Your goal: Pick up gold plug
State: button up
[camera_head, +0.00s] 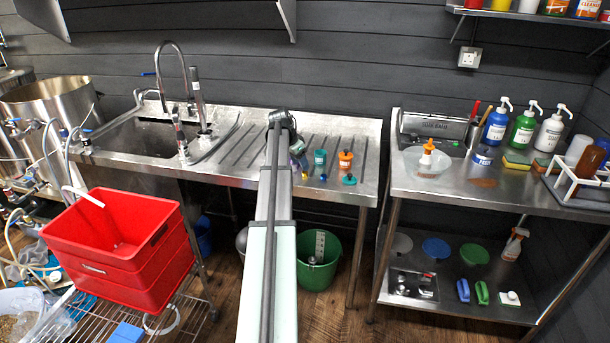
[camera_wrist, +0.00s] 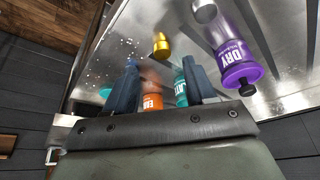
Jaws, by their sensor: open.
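The gold plug (camera_wrist: 161,46) is a short cylinder with a wider end, on the steel surface in the wrist view. It lies ahead of my gripper (camera_wrist: 160,76), between the lines of the two dark fingers and apart from them. My gripper is open, with nothing held. In the head view, a small yellow piece (camera_head: 323,177) on the drainboard looks like the same plug. My arm covers part of the drainboard there, and the fingers cannot be made out.
An orange bottle (camera_wrist: 152,92) and a teal bottle (camera_wrist: 181,90) show between the fingers. A purple bottle (camera_wrist: 236,66) and a grey cylinder (camera_wrist: 204,10) stand to the right. The sink (camera_head: 140,135) lies left of the drainboard (camera_head: 228,150); a side table (camera_head: 450,190) stands right.

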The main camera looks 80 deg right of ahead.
aim_at(305, 174)
jog(key=shift+d+x, duration=0.15)
jog(key=shift+x, duration=1.15)
jog(key=shift+d+x, duration=0.15)
jog(key=shift+x, duration=1.15)
jog(key=shift+r, duration=0.1)
grip_shut()
